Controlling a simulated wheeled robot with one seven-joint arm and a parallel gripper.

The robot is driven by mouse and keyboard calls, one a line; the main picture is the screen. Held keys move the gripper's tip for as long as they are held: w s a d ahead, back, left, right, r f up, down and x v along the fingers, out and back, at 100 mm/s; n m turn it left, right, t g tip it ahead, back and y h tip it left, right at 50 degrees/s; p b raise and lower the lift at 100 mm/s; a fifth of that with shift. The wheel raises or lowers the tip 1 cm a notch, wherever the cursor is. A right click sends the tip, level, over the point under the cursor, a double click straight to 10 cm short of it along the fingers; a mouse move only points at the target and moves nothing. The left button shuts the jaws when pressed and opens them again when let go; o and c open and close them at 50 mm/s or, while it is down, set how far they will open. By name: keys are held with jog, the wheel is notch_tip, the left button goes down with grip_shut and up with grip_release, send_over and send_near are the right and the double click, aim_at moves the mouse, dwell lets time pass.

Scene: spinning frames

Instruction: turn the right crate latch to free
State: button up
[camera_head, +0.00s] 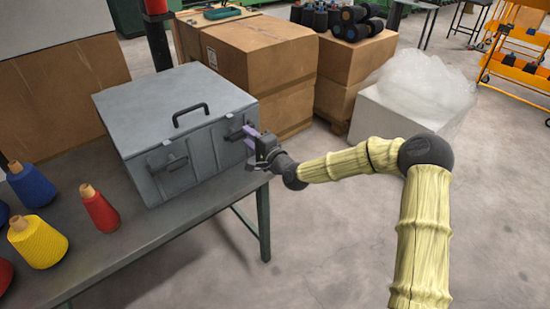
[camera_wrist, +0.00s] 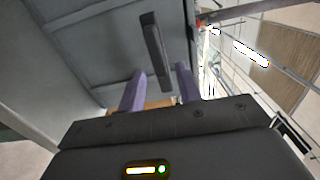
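A grey metal crate (camera_head: 210,150) with a closed lid and a black top handle (camera_head: 191,112) stands on the table. Its front face carries a left latch (camera_head: 172,163) and a right latch (camera_head: 236,133). In the wrist view the right latch is a dark bar (camera_wrist: 154,45) on the grey crate wall (camera_wrist: 100,55). Contact cannot be told.
The table (camera_head: 150,235) also holds a red cone (camera_head: 99,210), a yellow cone (camera_head: 38,242) and a blue cone (camera_head: 31,185) left of the crate. Cardboard boxes (camera_head: 255,70) stand behind the crate. Open floor (camera_head: 310,240) lies right of the table.

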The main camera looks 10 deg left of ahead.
jog(key=v, duration=1.3)
